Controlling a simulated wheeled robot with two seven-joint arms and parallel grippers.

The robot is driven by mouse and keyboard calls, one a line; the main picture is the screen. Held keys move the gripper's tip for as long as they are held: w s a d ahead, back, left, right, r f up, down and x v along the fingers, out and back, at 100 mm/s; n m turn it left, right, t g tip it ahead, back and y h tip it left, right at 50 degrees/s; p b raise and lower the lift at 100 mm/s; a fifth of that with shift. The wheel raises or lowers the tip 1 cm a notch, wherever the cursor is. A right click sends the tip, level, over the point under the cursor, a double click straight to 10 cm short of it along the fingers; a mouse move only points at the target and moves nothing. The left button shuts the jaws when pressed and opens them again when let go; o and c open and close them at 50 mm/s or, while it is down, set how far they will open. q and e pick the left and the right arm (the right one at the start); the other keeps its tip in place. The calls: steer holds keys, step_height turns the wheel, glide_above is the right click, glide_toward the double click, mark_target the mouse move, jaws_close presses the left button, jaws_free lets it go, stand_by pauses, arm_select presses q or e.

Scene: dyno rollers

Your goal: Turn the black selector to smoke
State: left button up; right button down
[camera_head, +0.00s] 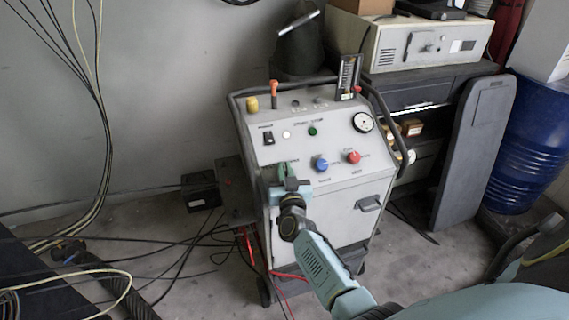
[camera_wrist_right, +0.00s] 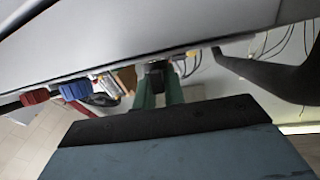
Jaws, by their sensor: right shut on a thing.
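The grey machine (camera_head: 325,195) has a sloped control panel with a row of knobs. My right gripper (camera_head: 288,170) is at the left end of that row, its green fingers against the panel. It is shut on a dark knob, which I take to be the black selector, with the fingers hiding it in the head view. In the right wrist view, a small dark part of the selector (camera_wrist_right: 157,67) shows between the fingertips (camera_wrist_right: 159,85). The selector's pointing direction and the label at it cannot be read. My left gripper is not in view.
Right of my gripper are a blue knob (camera_head: 321,164) and a red knob (camera_head: 354,157). Above are a black rocker switch (camera_head: 268,138), a green button (camera_head: 312,131) and a round gauge (camera_head: 363,122). A dark tubular handle (camera_head: 240,125) frames the panel. Cables lie on the floor at left.

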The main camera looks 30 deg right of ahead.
steer(key=shift+d+r+m+g+h, duration=0.15)
steer(key=shift+r+m+g+h, duration=0.15)
steer(key=shift+m+h, duration=0.45)
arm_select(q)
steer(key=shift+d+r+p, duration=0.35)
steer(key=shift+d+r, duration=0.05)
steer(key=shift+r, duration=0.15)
arm_select(e)
steer(key=shift+f+m+h, duration=0.1)
steer(key=shift+m+h, duration=0.15)
steer(key=shift+m, duration=0.1)
steer(key=shift+g, duration=0.3)
steer(key=c, duration=1.5)
jaws_free()
steer(key=shift+f, duration=0.15)
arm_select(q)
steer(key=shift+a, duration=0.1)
arm_select(e)
steer(key=shift+s, duration=0.1)
